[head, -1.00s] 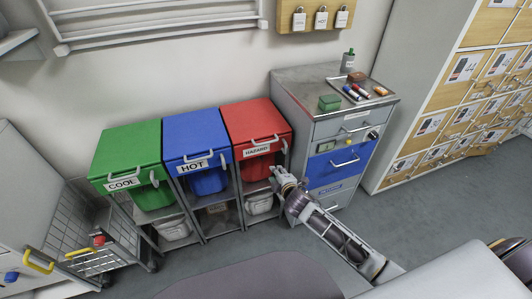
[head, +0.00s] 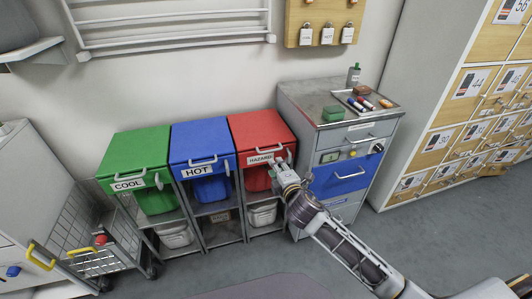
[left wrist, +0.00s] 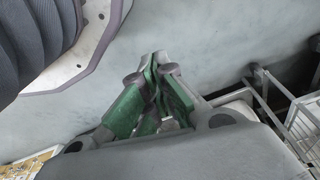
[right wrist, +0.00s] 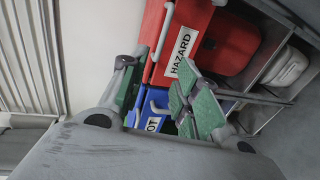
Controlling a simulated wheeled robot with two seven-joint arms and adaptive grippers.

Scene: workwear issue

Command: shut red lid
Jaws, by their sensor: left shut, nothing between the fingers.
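The red lid (head: 260,133) tops the right-hand bin of three. It has a pale bar handle and a HAZARD label (head: 261,159) on its front. Its red bin (head: 257,179) shows underneath; I cannot tell whether a gap remains between them. My right gripper (head: 282,167) is at the lid's front right corner, close to the handle. In the right wrist view its fingers (right wrist: 155,80) are spread and empty, with the red lid (right wrist: 178,22) just beyond; contact is unclear.
The blue HOT lid (head: 201,140) and green COOL lid (head: 138,153) are to the left. A grey cabinet (head: 340,135) with a blue drawer stands close on the right, bearing a tray (head: 385,103). A wire cart (head: 75,225) stands at the left. Floor in front is clear.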

